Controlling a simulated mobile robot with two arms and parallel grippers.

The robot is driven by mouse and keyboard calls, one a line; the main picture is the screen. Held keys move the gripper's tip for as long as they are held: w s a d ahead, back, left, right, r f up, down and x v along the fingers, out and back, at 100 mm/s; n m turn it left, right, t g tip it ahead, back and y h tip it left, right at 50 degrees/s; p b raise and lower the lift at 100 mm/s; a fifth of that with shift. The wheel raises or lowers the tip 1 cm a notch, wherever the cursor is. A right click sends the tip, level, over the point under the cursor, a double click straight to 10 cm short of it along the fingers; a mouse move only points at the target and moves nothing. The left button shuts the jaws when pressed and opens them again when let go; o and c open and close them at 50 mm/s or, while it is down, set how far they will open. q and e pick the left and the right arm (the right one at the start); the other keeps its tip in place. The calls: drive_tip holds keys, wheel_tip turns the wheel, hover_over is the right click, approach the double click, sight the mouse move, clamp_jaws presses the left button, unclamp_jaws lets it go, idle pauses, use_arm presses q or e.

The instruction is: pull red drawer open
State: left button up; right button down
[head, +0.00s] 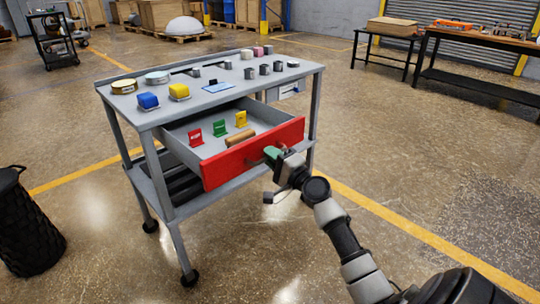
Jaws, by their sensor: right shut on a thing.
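The red drawer (235,167) is part of a grey wheeled cart (137,118) and stands out from under its top, so its inside shows. In it are a red tag (195,138), a green tag (220,128), a yellow tag (241,119) and a brown wooden cylinder (240,137). My right gripper (273,155) is at the right part of the red front, shut on the drawer's handle, which is mostly hidden by the fingers. My left gripper is not in view.
On the cart top are a blue block (148,101), a yellow block (179,92) and several small metal pieces. A black bin (27,225) stands at the left. Dark tables (480,92) are at the back right. The floor in front is clear.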

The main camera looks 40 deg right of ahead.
drive_tip(key=c, duration=1.2)
unclamp_jaws()
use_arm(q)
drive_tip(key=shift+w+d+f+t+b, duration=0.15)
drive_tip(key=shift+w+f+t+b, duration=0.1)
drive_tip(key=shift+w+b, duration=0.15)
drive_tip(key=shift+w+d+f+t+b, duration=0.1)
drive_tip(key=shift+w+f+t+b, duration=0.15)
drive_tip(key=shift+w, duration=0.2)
use_arm(e)
drive_tip(key=v, duration=1)
drive_tip(key=shift+s, duration=0.4)
drive_tip(key=shift+f, duration=0.15)
